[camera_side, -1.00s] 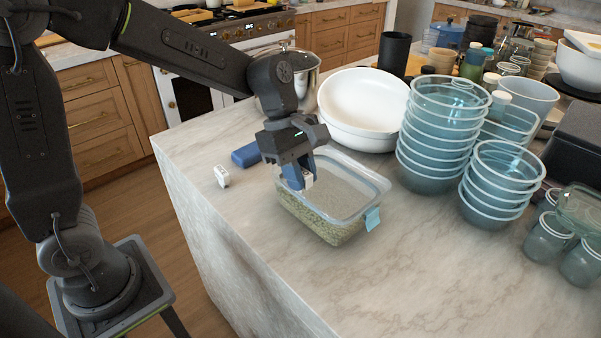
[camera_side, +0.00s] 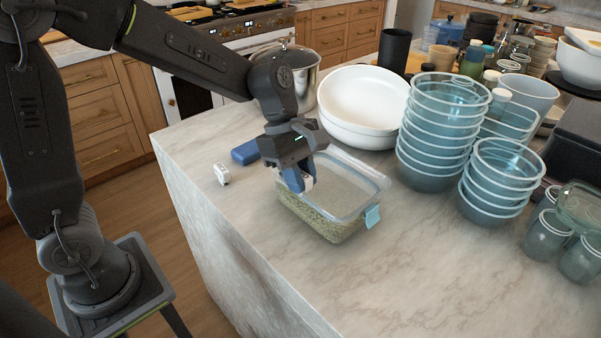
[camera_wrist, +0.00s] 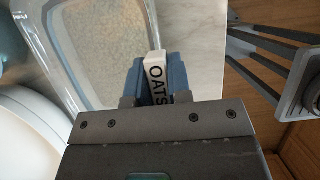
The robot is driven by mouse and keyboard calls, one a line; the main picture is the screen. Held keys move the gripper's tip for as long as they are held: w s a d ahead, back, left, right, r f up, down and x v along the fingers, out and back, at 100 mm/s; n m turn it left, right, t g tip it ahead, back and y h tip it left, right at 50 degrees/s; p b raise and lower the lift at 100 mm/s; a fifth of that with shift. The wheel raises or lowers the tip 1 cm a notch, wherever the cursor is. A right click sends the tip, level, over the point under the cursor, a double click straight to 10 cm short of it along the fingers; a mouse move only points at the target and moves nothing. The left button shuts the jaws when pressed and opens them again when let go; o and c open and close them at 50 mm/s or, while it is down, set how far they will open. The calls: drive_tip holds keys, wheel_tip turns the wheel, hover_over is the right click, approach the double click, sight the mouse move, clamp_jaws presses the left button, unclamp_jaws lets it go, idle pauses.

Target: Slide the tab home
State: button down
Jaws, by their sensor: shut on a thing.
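My gripper (camera_side: 301,186) is shut on a small white tab (camera_side: 308,183). In the wrist view, the tab (camera_wrist: 155,78) shows black letters reading OATS between the blue fingers (camera_wrist: 157,88). The tab is at the near left side of a clear rectangular container (camera_side: 325,228) filled with pale grain. In the side view the fingers hide part of the tab and the container's rim, so I cannot tell whether the tab touches the container. A light blue clip or tag (camera_side: 372,216) is on the container's right side.
A second small white piece (camera_side: 222,174) and a dark blue block (camera_side: 245,152) lie left of the container. White bowls (camera_side: 362,105) stand behind it, and stacked glass bowls (camera_side: 438,130) stand to the right. The marble counter (camera_side: 400,280) is clear in front.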

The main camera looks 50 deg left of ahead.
drive_tip(key=shift+f, duration=0.7)
drive_tip(key=c, duration=1)
unclamp_jaws()
drive_tip(key=v, duration=1.4)
drive_tip(key=s+a+f+m+t+y, duration=0.1)
drive_tip(key=s+m+t, duration=0.1)
drive_tip(key=s+m, duration=0.3)
drive_tip(key=s+a+f+m+t+y, duration=0.1)
drive_tip(key=s+m+y, duration=0.1)
drive_tip(key=s+m, duration=0.3)
drive_tip(key=s+f+m+t+y, duration=0.1)
drive_tip(key=s+f+m+t, duration=0.1)
drive_tip(key=s+m, duration=0.3)
drive_tip(key=shift+a+m+t+y, duration=0.15)
drive_tip(key=shift+a+m, duration=0.05)
drive_tip(key=shift+m, duration=0.55)
drive_tip(key=shift+a+m+t+y, duration=0.15)
drive_tip(key=shift+a+m, duration=0.05)
drive_tip(key=shift+m, duration=0.55)
